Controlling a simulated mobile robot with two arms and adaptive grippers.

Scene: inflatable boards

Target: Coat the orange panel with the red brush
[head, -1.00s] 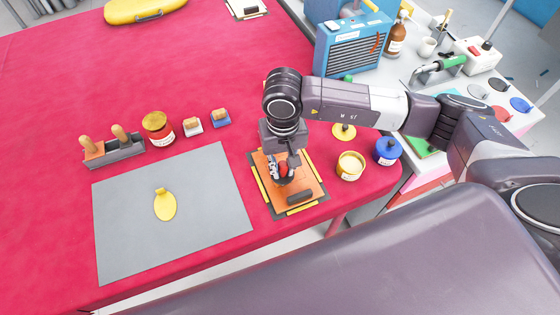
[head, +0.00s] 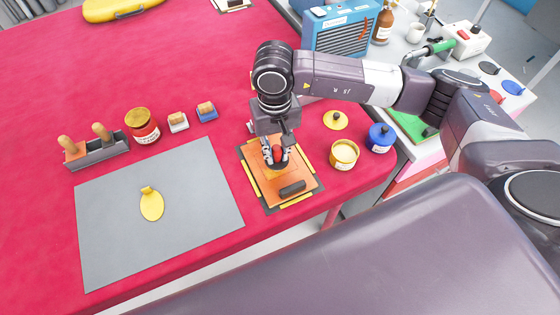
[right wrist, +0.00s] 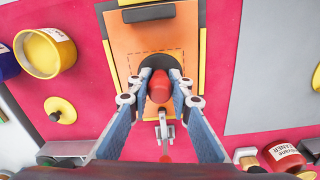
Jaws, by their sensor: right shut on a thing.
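The orange panel (head: 304,171) lies flat near the table's front right edge, with yellow strips along its sides. It bears a dark block (head: 292,188). It also shows in the right wrist view (right wrist: 122,38), with a dashed line across it. My right gripper (head: 275,157) is over the panel, shut on the red brush (right wrist: 160,86). The brush's rounded red handle end points at the wrist camera. Its bristles are hidden, so I cannot tell whether they touch the panel. My left gripper is not in view.
An open yellow pot (head: 344,156), a yellow lid (head: 335,120) and a blue pot (head: 380,138) stand right of the panel. A grey mat (head: 190,225) with a yellow patch (head: 151,205) lies left. A red jar (head: 143,128) and a tool rack (head: 97,152) stand behind the mat.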

